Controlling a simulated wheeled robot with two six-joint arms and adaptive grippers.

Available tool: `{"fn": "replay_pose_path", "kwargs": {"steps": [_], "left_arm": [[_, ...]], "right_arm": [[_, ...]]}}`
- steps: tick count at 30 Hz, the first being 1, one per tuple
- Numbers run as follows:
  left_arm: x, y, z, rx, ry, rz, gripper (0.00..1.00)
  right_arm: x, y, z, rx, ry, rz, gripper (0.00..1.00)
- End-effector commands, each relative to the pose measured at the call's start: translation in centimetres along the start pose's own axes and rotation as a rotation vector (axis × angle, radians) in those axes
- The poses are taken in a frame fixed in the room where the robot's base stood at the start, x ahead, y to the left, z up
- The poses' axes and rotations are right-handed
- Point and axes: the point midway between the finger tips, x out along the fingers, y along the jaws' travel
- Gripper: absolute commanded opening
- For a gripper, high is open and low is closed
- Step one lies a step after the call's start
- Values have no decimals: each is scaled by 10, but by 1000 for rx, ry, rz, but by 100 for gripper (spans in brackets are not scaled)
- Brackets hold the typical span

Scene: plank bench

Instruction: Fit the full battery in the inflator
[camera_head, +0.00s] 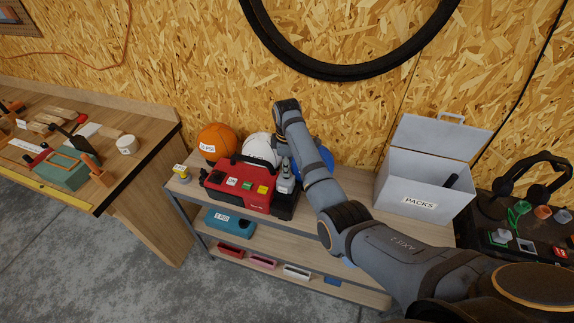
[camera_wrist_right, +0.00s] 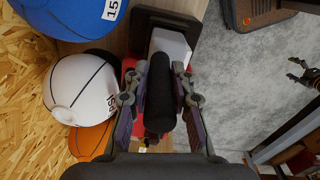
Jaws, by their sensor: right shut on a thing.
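The red and black inflator (camera_head: 236,190) stands on the top of the shelf unit, with a black carry handle and labels on its face. My right gripper (camera_head: 286,188) points down at its right end. Red parts of the inflator show behind the fingers. The fingers and arm hide the battery's lower end, so I cannot tell whether it is seated.
An orange ball (camera_head: 216,140), a white ball (camera_head: 258,148) and a blue ball stand behind the inflator. A small yellow-topped item (camera_head: 181,172) sits at the left.

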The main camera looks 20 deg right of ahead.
Motion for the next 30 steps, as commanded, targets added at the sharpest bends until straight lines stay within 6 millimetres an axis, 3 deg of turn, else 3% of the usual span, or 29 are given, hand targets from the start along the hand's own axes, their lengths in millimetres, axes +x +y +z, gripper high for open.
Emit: {"fn": "replay_pose_path", "kwargs": {"steps": [1,6,16,27,30], "left_arm": [[0,0,0,0,0,0,77],[0,0,0,0,0,0,77],[0,-1,2,0,-2,-1,77],[0,0,0,0,0,0,77],[0,0,0,0,0,0,77]], "right_arm": [[0,0,0,0,1,2,27],[0,0,0,0,0,1,50],[-2,0,0,0,0,-1,50],[-65,1,0,0,1,3,50],[-73,0,0,0,0,1,50]]}}
